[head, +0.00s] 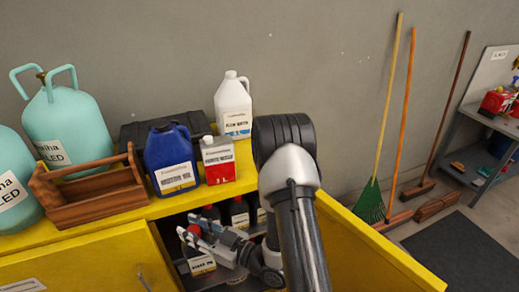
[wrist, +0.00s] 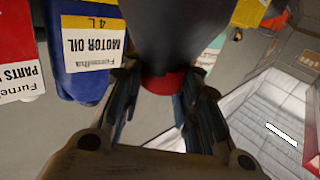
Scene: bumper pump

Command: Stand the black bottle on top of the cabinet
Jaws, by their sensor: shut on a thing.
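The black bottle (wrist: 180,35) is between my fingers in the wrist view, its dark body running out of the top of the frame. My gripper (wrist: 165,100) is shut on it near its red cap (wrist: 165,85). In the head view my gripper (head: 191,228) is inside the open yellow cabinet (head: 160,207), below its top, around a red cap. A pale label (head: 202,264) shows just below it. My arm hides part of the cabinet's inside, and I cannot tell whether the bottle touches the shelf.
The cabinet top holds a wooden toolbox (head: 92,195), a blue jug (head: 172,160), a red-and-white can (head: 219,160), a white jug (head: 233,105), a black case (head: 150,130) and teal tanks (head: 68,120). Other dark bottles (head: 239,210) stand inside. The yellow door (head: 365,250) is open at right.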

